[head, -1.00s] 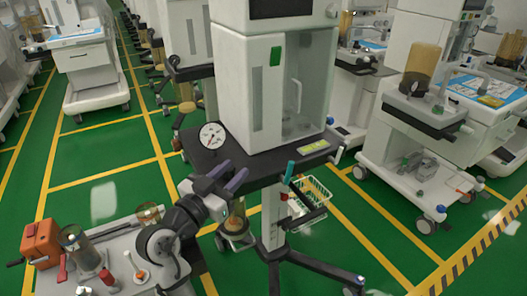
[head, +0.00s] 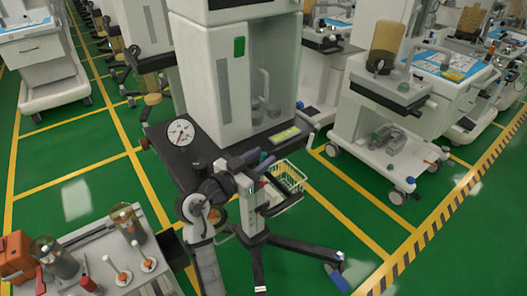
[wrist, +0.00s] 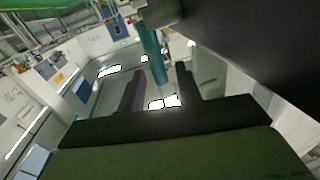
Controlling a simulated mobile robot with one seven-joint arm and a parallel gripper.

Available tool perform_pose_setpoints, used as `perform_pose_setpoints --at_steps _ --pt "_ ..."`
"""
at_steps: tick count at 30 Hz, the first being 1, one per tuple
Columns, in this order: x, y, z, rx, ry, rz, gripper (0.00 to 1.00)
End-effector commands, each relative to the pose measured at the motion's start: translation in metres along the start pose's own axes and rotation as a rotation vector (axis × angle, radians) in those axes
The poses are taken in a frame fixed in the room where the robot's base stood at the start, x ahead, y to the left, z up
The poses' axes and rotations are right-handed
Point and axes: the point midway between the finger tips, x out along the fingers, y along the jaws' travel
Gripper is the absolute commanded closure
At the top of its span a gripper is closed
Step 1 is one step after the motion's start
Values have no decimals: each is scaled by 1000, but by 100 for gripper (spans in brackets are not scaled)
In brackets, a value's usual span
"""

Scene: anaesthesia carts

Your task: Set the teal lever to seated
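The teal lever (wrist: 151,52) shows in the wrist view as a slim rod running down from a dark fitting at the top edge. Its lower end appears in the gap between the two fingers of my gripper (wrist: 158,70). The fingers are apart, with clear space on both sides of the lever, and I see no contact. In the head view my gripper (head: 262,157), with purple fingers, is at the front edge of the cart's dark shelf (head: 207,150).
A pressure gauge (head: 180,132) stands on the shelf's left end. A wire basket (head: 288,178) hangs just right of my gripper. A grey table (head: 85,250) with jars is at the lower left. Other carts stand behind and to the right on green floor.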

Motion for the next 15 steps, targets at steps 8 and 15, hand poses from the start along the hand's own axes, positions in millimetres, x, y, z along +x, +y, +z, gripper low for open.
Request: perform_pose_setpoints --at_steps 8,15 --pt "16 0 0 1 -1 -1 66" --pt "16 0 0 1 -1 -1 70"
